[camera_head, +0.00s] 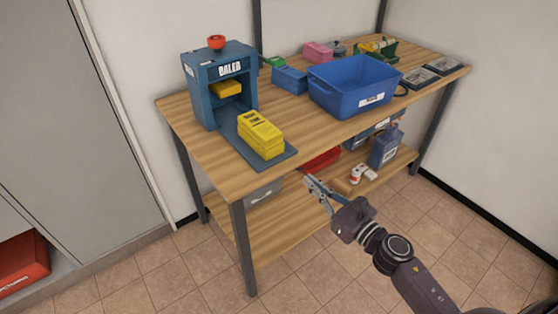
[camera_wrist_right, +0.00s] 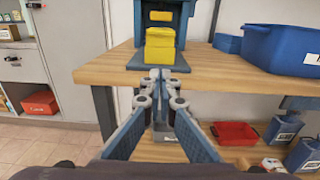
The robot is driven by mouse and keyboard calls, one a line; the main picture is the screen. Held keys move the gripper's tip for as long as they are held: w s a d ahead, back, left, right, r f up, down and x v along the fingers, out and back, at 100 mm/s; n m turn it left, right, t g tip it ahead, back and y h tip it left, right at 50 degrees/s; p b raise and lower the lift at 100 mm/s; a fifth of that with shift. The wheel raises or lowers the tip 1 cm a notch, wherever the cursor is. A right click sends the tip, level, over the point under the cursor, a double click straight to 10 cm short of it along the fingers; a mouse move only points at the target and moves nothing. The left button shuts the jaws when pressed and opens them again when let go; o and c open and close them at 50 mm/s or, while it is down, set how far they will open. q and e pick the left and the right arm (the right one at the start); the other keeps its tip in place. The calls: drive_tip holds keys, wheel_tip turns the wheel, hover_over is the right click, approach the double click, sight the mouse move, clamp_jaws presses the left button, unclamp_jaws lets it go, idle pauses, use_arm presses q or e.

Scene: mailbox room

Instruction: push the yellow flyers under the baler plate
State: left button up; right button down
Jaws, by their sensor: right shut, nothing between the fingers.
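The stack of yellow flyers (camera_head: 261,136) lies on the dark feed tray (camera_head: 284,158) in front of the baler. It also shows in the right wrist view (camera_wrist_right: 159,47). The blue baler (camera_head: 194,85) stands at the table's left end with a red knob on top. Its yellow plate (camera_head: 226,89) hangs inside the opening, above and behind the flyers. My right gripper (camera_head: 309,182) is shut and empty, in front of the table's front edge and apart from the flyers. In the right wrist view its fingertips (camera_wrist_right: 158,74) line up below the flyers. My left gripper is not seen.
A large blue bin (camera_head: 345,99) stands right of the tray on the wooden table (camera_head: 195,141). Small blue, green and pink boxes sit behind it. The lower shelf holds a red tray (camera_head: 321,159) and a blue jug (camera_head: 386,148). Table between tray and bin is clear.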

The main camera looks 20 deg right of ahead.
sight(276, 150)
drive_tip(key=p+x, duration=0.2)
drive_tip(key=x, duration=1)
drive_tip(key=shift+p, duration=0.35)
drive_tip(key=shift+w+a, duration=0.25)
drive_tip(key=shift+w, duration=0.4)
